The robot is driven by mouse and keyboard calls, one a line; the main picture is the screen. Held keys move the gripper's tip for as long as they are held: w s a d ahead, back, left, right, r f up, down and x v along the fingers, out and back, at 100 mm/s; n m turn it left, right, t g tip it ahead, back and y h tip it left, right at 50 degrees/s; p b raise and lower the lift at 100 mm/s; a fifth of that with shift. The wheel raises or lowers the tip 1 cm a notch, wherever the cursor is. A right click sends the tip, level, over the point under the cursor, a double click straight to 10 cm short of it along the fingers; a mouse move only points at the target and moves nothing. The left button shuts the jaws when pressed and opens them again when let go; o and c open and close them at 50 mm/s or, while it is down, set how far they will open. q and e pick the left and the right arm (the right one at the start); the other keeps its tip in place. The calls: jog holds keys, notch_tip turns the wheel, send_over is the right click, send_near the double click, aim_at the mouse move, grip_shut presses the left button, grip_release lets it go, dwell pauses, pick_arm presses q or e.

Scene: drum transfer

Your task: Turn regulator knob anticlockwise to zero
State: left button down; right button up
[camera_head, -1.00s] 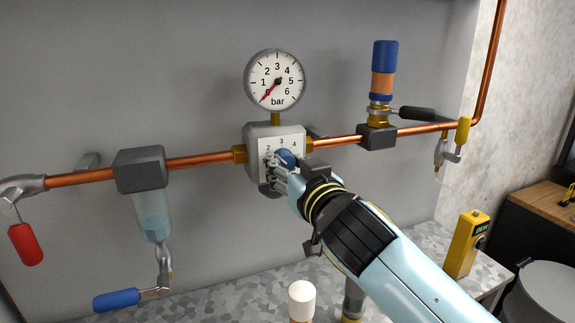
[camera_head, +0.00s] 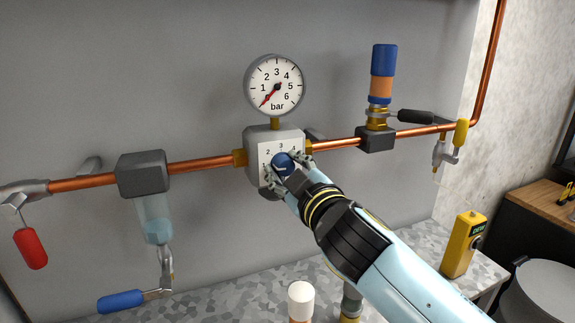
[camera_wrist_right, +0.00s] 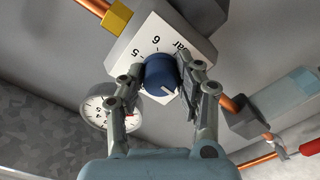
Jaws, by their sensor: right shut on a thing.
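The regulator (camera_head: 257,147) is a grey block with a white dial plate (camera_head: 268,149) and a round blue knob (camera_head: 283,164). My left gripper is not in view.
A copper pipe (camera_head: 205,166) runs through the regulator. A filter (camera_head: 142,174) with red and blue levers stands left. A blue-capped valve (camera_head: 383,75) with a black lever stands right. A yellow device (camera_head: 462,245) and a white-capped bottle (camera_head: 301,293) are below.

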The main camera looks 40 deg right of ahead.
jog(key=n+p, duration=0.1)
jog(key=n, duration=0.4)
jog(key=shift+r+n+p, duration=0.15)
jog(key=shift+n+p, duration=0.15)
jog(key=shift+p, duration=0.05)
jog(key=shift+n+p, duration=0.55)
jog(key=shift+n, duration=1.45)
jog(key=o, duration=1.1)
jog(key=shift+o, duration=0.2)
jog(key=shift+s, duration=0.1)
jog(key=v, duration=1.2)
